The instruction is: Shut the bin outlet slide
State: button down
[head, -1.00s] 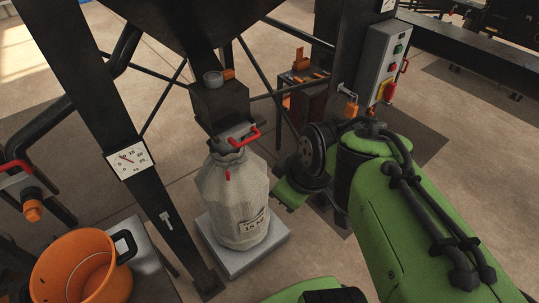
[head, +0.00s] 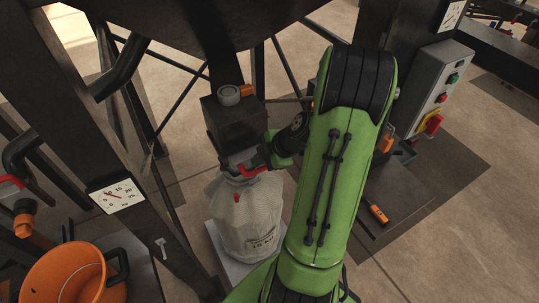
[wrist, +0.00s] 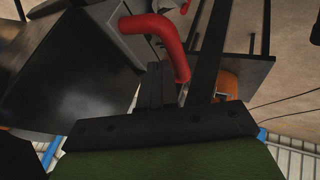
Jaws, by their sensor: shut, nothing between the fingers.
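The bin outlet slide has a red handle (head: 250,171) and sits under the dark outlet box of the hopper (head: 237,128), just above the neck of a white sack (head: 247,215). In the wrist view, the thick bent red handle (wrist: 172,40) runs from the grey slide body (wrist: 118,28) down beside my finger tips. My gripper (head: 264,158) is shut and empty at the handle's right side; its dark fingers show in the wrist view (wrist: 156,82). I cannot tell whether they touch the handle. How far the slide stands out is partly hidden by my gripper.
The sack stands on a pale scale plate (head: 222,250). A dark frame leg with a dial (head: 118,196) and an orange bucket (head: 62,275) are at left. A grey control box (head: 436,92) is at right. Dark braces stand behind the outlet.

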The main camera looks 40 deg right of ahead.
jog(key=shift+w+f, duration=0.4)
jog(key=shift+f, duration=0.1)
